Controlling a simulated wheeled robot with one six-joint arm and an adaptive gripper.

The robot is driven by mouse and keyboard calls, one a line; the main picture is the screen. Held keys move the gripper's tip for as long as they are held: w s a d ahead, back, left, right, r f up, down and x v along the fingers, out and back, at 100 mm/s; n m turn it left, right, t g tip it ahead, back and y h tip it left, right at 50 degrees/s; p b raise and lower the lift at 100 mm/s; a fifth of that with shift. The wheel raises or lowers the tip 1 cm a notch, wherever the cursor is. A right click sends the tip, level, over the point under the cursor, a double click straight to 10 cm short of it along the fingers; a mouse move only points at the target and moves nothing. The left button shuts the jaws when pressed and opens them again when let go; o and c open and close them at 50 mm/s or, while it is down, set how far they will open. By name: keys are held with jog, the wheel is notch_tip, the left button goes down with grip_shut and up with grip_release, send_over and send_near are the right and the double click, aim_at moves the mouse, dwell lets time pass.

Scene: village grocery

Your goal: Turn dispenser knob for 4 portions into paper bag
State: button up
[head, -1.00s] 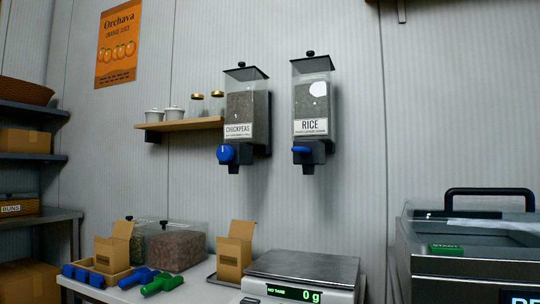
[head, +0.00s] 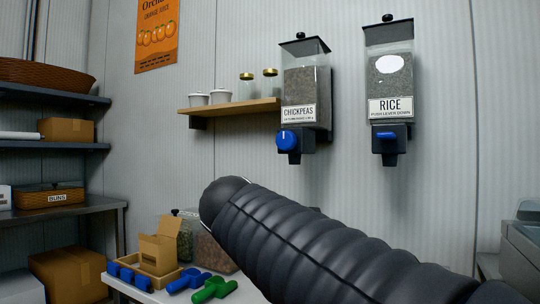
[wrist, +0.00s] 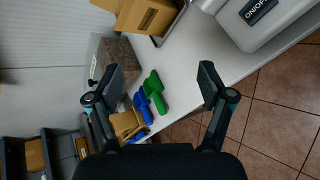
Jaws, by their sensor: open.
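The chickpeas dispenser (head: 305,85) hangs on the wall in the head view. Its round blue knob (head: 288,140) is on the front near the bottom, above a dark spout. My arm hides the scale area in the head view.
The rice dispenser (head: 388,80) with a blue lever hangs to the right. A wooden shelf (head: 232,106) with jars and cups is at the left. Blue (head: 187,281) and green (head: 214,289) scoops lie on the counter. A pale device marked ON/OFF (wrist: 275,30) is at the top right.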

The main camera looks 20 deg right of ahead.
jog(key=w+r+n+t+h, duration=0.1)
jog(key=w+r+n+h, duration=0.35)
jog(key=r, duration=0.65)
jog(key=n+t+h, duration=0.1)
jog(key=n+h, duration=0.1)
jog(key=n, duration=0.2)
send_near(284, 140)
jog(key=p+x, duration=0.2)
jog(key=x, duration=0.8)
jog(key=c, duration=1.2)
